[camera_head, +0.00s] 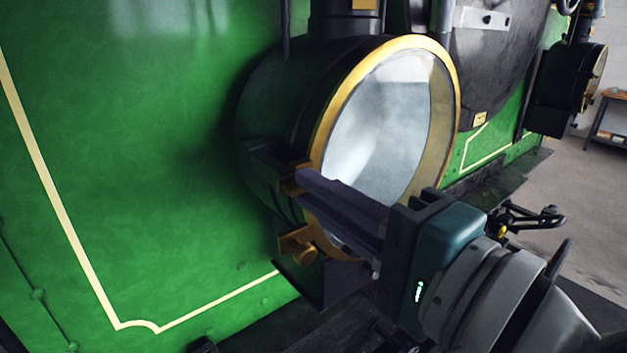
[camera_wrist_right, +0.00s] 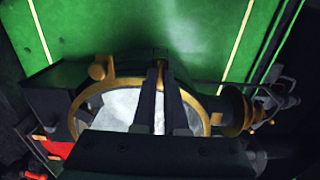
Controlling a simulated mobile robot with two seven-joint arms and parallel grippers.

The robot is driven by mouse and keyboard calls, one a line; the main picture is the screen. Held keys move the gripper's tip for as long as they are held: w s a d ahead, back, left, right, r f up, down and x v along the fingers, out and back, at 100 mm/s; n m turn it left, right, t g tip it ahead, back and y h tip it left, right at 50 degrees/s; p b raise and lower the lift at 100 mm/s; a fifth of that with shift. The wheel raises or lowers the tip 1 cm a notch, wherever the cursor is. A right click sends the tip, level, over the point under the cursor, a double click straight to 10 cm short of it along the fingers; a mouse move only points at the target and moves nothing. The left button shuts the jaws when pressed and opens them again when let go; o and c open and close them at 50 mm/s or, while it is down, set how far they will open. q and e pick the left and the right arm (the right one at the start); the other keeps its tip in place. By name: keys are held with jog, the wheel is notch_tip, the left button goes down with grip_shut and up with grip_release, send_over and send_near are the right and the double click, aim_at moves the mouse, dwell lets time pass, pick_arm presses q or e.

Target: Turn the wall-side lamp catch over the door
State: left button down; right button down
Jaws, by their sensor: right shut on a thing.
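The near lamp (camera_head: 262,110) is a dark drum with a round glass door (camera_head: 380,125) in a brass rim (camera_head: 449,70). A brass catch (camera_head: 289,186) shows at the rim's left edge, mostly covered by my right fingertips. My right gripper (camera_head: 305,180) reaches across the front of the glass from the lower right and is shut on this catch. A second brass catch with a round knob (camera_head: 303,252) sits lower on the rim, clear of the fingers. In the right wrist view the fingers (camera_wrist_right: 160,68) cross the rim, with the knobbed catch (camera_wrist_right: 98,70) to their left. My left gripper is not in view.
The green tram wall (camera_head: 150,170) with cream lining stands behind and left of the lamp. A second lamp (camera_head: 570,75) is at the far right. A coupling fitting (camera_head: 535,217) lies right of my wrist. Open floor (camera_head: 550,190) and a table (camera_head: 612,125) are beyond.

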dwell(0.3)
jog(key=c, duration=1)
grip_release()
jog(key=shift+o, duration=0.2)
jog(key=b+v, duration=0.3)
jog(key=v, duration=0.7)
